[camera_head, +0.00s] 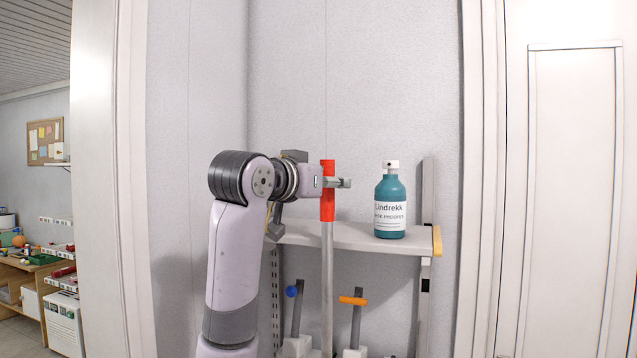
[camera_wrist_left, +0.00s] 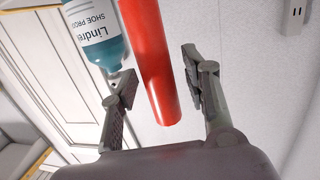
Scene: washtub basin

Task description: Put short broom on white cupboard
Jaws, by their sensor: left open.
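A grey pole with a red grip (camera_head: 327,207) stands upright in front of a shelf; it looks like the handle of the short broom, but its lower end is cut off by the frame. In the left wrist view the red grip (camera_wrist_left: 160,75) runs between the two fingers. My left gripper (camera_head: 336,183) is at the upper part of the red grip, open, with one finger on each side. Gaps show between the fingers and the grip. I cannot pick out the white cupboard with certainty. My right gripper is not in view.
A teal bottle (camera_head: 390,212) stands on the pale wall shelf (camera_head: 345,238), right of the grip. Below are tools with a blue knob (camera_head: 291,291) and an orange handle (camera_head: 353,301). A white panelled door (camera_head: 572,200) is at right. Shelving with small items is at far left.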

